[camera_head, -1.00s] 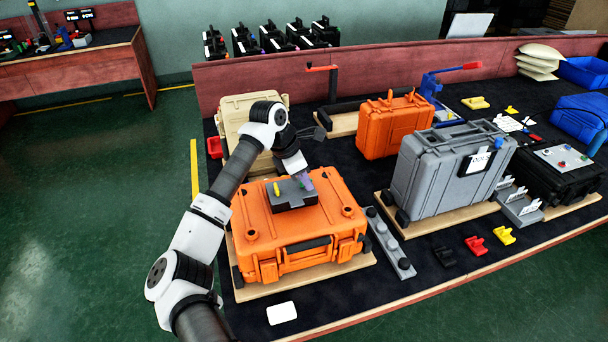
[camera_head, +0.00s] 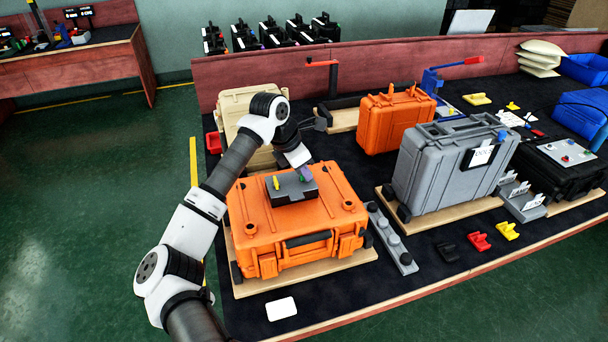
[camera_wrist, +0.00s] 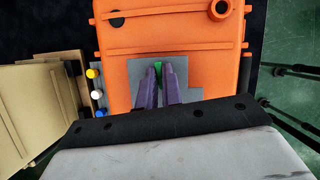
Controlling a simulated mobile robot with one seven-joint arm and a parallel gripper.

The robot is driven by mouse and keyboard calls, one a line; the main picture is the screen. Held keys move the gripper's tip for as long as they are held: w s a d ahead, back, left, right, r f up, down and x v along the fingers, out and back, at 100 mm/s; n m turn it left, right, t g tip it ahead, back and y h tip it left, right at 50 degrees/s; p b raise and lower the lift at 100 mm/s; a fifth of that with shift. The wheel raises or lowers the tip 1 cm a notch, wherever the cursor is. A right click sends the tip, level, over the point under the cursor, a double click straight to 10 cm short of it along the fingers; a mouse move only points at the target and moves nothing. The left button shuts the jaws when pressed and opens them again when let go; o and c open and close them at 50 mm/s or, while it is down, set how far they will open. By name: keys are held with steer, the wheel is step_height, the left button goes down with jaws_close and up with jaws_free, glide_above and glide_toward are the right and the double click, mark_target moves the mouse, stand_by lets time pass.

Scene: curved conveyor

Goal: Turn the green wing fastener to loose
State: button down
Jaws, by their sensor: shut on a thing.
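A large orange case (camera_head: 265,228) lies flat on a wooden board at the front left of the table. On its lid sits a dark grey block (camera_head: 292,190) with a yellow wing fastener (camera_head: 277,183) standing at its left. My gripper (camera_head: 305,174) is over the right part of this block. In the wrist view, my gripper's purple fingers (camera_wrist: 159,80) are shut on the green wing fastener (camera_wrist: 158,67), one on each side. Only its top end shows between them. Which way its wings are turned I cannot tell for sure.
A grey case (camera_head: 440,165) stands upright to the right, and a smaller orange case (camera_head: 385,125) stands behind. A beige case (camera_head: 235,105) is close behind my arm. A grey strip with knobs (camera_head: 392,240) lies beside the orange case.

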steer(key=n+b, duration=0.1)
steer(key=b, duration=0.1)
steer(key=n+t+b, duration=0.1)
steer(key=n, duration=0.1)
steer(key=n+y+b, duration=0.1)
steer(key=b, duration=0.1)
steer(key=shift+s+f+t+b, duration=0.1)
steer(key=shift+f+t+b, duration=0.2)
steer(key=n+b, duration=0.2)
steer(key=n+y+b, duration=0.1)
steer(key=n+b, duration=0.2)
steer(key=shift+d+t+y+b, duration=0.2)
steer(key=shift+t+y+b, duration=0.1)
steer(key=shift+t, duration=0.1)
steer(key=n+y+b, duration=0.1)
steer(key=n+b, duration=0.2)
steer(key=shift+d+r+n+b, duration=0.1)
steer(key=shift+n+b, duration=0.2)
steer(key=shift+b, duration=0.1)
steer(key=shift+d+r+n+y+b, duration=0.1)
steer(key=shift+r+n+y+b, duration=0.1)
steer(key=shift+n+y+b, duration=1.1)
steer(key=shift+n+h, duration=0.4)
steer(key=shift+n, duration=0.2)
steer(key=c, duration=1.6)
jaws_free()
steer(key=shift+o, duration=0.2)
